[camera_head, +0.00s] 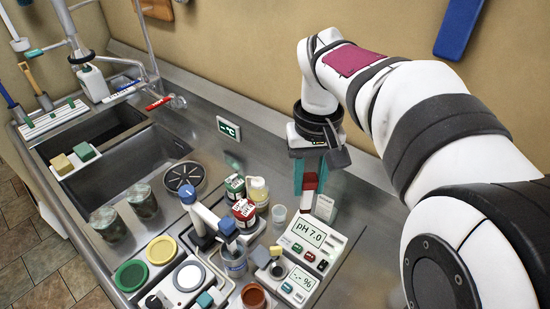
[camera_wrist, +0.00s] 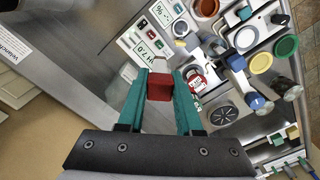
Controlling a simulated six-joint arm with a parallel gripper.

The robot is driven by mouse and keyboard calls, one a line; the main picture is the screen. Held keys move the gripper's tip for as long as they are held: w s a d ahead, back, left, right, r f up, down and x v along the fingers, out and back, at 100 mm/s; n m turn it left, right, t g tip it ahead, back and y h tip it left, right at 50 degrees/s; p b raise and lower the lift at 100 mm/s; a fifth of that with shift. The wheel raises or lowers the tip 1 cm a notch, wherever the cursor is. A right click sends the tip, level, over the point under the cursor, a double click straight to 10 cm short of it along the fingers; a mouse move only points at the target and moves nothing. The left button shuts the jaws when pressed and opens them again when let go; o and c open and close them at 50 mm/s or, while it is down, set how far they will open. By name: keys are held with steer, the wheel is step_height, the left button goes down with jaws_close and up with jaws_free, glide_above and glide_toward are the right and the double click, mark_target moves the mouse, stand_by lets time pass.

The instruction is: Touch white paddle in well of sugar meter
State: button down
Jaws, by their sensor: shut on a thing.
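My gripper (camera_head: 310,182) is above the counter at the right, pointing down, with teal fingers. It is shut on a red block (camera_wrist: 159,88), which also shows in the head view (camera_head: 310,180). A small pale piece (camera_wrist: 160,67) shows just beyond the block; I cannot tell whether it is a white paddle. The sugar meter (camera_head: 303,284) is at the front, its screen showing dashes and a % sign. Its round dark well (camera_head: 277,270) is left of the screen. The meter also shows at the top of the wrist view (camera_wrist: 160,14), apart from the gripper.
The pH meter (camera_head: 308,234) reading 7.0 stands behind the sugar meter. Red and green cartons (camera_head: 244,212), a yellow-filled bottle (camera_head: 258,190) and a small clear cup (camera_head: 279,213) stand close by. A blue-topped device (camera_head: 229,226) rises left of them. The sink (camera_head: 120,165) is further left.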

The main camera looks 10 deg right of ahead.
stand_by(0.5)
steer(key=s+a+f+n, duration=0.1)
steer(key=a+f+n, duration=0.1)
steer(key=f, duration=0.7)
steer(key=s+a+f+n, duration=0.2)
steer(key=a+f+n, duration=0.1)
steer(key=f, duration=0.5)
steer(key=shift+s+a+f+n, duration=0.2)
steer(key=shift+a+f+n, duration=0.15)
steer(key=shift+n, duration=0.15)
steer(key=shift+f, duration=0.5)
steer(key=shift+r, duration=0.1)
stand_by(0.4)
step_height(320, 180, up, 6)
steer(key=shift+f, duration=0.1)
stand_by(0.4)
stand_by(0.3)
